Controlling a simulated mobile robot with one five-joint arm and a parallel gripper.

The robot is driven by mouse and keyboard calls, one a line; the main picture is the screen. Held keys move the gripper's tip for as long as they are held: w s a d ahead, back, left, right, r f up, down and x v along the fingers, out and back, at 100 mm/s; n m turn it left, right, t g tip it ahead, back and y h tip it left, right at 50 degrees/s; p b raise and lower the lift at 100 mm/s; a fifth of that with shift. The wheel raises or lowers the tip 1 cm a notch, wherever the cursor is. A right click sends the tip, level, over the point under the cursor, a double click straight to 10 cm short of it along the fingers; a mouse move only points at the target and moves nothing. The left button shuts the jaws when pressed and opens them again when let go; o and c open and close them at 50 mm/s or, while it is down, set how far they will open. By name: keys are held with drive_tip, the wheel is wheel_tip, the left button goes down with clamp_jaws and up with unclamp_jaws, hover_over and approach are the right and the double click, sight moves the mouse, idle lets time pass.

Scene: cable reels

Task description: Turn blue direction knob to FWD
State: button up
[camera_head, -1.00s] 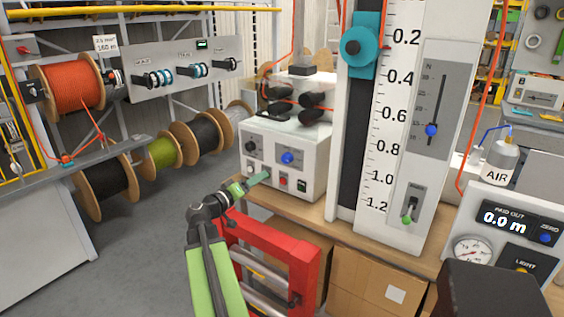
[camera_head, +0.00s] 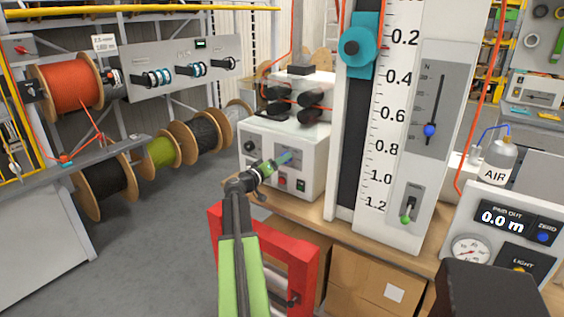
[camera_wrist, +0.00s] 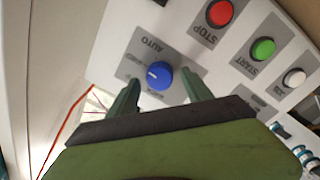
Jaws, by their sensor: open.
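The blue knob (camera_wrist: 159,75) sits on a grey label plate on a white control box (camera_head: 262,180). A short white mark on the knob points toward the left in the wrist view. The plate's lettering is tilted and blurred; one word looks like AUTO, and I cannot make out FWD. My gripper (camera_wrist: 162,86) is open, with one green finger on each side of the knob and nothing held. I cannot tell whether the fingers touch it. In the head view my gripper (camera_head: 284,158) is at the box's front and mostly hides the knob.
The wrist view shows a red STOP button (camera_wrist: 220,13), a green START button (camera_wrist: 262,49) and a white button (camera_wrist: 294,78) beside the knob. A red frame (camera_head: 306,255) stands below my arm. A tall scale panel (camera_head: 385,165) rises to the right.

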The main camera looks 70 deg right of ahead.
drive_tip(key=shift+s+d, duration=0.2)
drive_tip(key=shift+d, duration=0.35)
drive_tip(key=shift+c, duration=0.2)
drive_tip(key=c, duration=1.2)
drive_tip(key=shift+n, duration=0.8)
clamp_jaws()
drive_tip(key=o, duration=1.2)
unclamp_jaws()
drive_tip(key=shift+o, duration=0.2)
drive_tip(key=shift+a, duration=0.1)
